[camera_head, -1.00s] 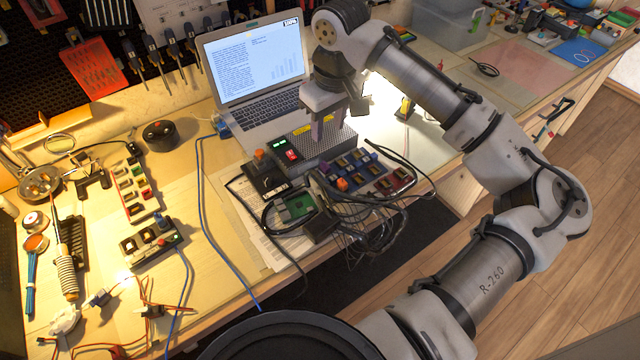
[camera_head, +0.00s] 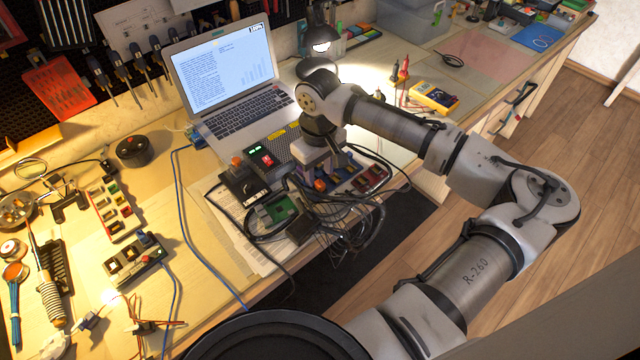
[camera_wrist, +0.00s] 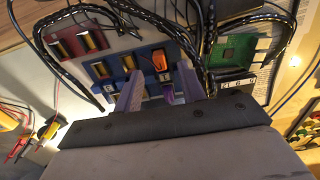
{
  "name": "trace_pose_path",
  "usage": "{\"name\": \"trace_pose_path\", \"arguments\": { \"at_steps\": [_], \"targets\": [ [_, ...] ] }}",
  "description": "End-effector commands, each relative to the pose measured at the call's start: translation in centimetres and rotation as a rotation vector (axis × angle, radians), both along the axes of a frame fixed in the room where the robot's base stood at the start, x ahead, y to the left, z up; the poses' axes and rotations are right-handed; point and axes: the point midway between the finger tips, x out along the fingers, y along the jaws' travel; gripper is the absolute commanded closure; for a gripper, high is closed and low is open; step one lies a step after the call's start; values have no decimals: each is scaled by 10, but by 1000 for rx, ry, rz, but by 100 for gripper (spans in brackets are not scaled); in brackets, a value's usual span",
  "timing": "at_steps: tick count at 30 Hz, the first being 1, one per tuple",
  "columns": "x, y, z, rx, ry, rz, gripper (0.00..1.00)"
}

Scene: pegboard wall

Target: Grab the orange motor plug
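An orange plug (camera_wrist: 160,60) sits in a socket of the blue module board (camera_wrist: 128,65) in the wrist view. It also shows in the head view (camera_head: 320,185), just below my gripper (camera_head: 316,172). In the wrist view, my gripper (camera_wrist: 158,90) is open, with its two lavender fingers apart and pointing at the blue board. The orange plug lies just beyond the fingertips, closer to the right finger. Nothing is visibly held. Whether the fingertips touch the board cannot be told.
Black cables (camera_head: 350,222) loop around the board, close to the fingers. A green circuit board (camera_head: 280,209) and a grey power unit (camera_head: 284,147) stand beside it. Another orange part (camera_head: 237,160) tops a black box. The laptop (camera_head: 230,80) is behind.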

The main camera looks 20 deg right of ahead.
Motion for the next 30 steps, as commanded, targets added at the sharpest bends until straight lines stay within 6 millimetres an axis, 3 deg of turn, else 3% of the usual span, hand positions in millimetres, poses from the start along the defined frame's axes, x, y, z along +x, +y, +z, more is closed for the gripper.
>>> {"name": "trace_pose_path", "arguments": {
  "at_steps": [6,14,23,30],
  "targets": [
    [0,1,-25,-1,0,0,60],
    [0,1,-28,-1,-1,0,60],
    [0,1,-28,-1,-1,0,99],
    [0,1,-28,-1,-1,0,100]
  ]
}}
